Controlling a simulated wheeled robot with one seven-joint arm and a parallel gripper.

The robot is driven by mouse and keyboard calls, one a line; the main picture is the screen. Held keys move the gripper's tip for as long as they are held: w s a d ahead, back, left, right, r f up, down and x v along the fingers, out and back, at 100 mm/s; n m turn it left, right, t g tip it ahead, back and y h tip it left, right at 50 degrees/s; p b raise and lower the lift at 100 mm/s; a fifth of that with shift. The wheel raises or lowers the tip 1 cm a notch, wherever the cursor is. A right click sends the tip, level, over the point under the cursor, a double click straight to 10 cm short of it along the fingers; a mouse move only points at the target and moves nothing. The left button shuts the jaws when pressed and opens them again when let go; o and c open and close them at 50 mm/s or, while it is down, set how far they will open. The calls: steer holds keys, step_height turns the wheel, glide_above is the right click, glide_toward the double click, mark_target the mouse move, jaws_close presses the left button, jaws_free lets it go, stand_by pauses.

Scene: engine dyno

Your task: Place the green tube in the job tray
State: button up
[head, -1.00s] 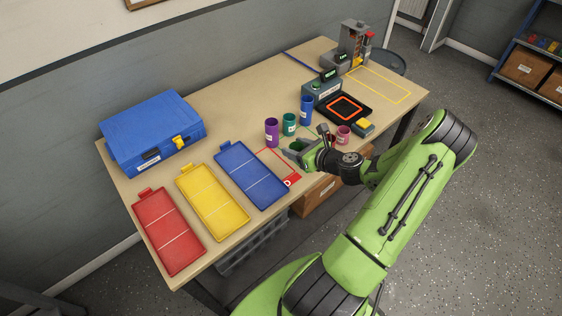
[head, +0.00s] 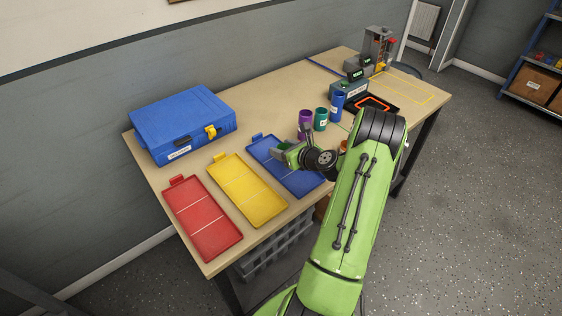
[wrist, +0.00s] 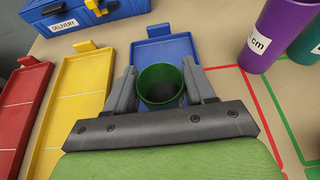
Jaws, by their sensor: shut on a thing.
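My gripper (wrist: 162,90) is shut on a green tube (wrist: 161,84), held between the two grey fingers with its open top facing the wrist camera. In the head view my gripper (head: 286,154) is above the far part of the blue tray (head: 296,179); the arm hides part of that tray. The blue tray also shows in the wrist view (wrist: 165,50), behind and under the tube. A yellow tray (head: 246,190) and a red tray (head: 202,217) lie to its left. I cannot tell by any label which tray is the job tray.
A purple tube (head: 305,122), a teal-green tube (head: 321,119) and a blue tube (head: 337,104) stand right of the blue tray. A blue delivery case (head: 183,125) stands at the back left. Devices stand at the table's far right end.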

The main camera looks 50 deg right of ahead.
steer(key=shift+f+b, duration=0.4)
steer(key=shift+f, duration=1.2)
steer(key=shift+f, duration=0.15)
steer(key=o, duration=1.1)
steer(key=shift+c, duration=0.2)
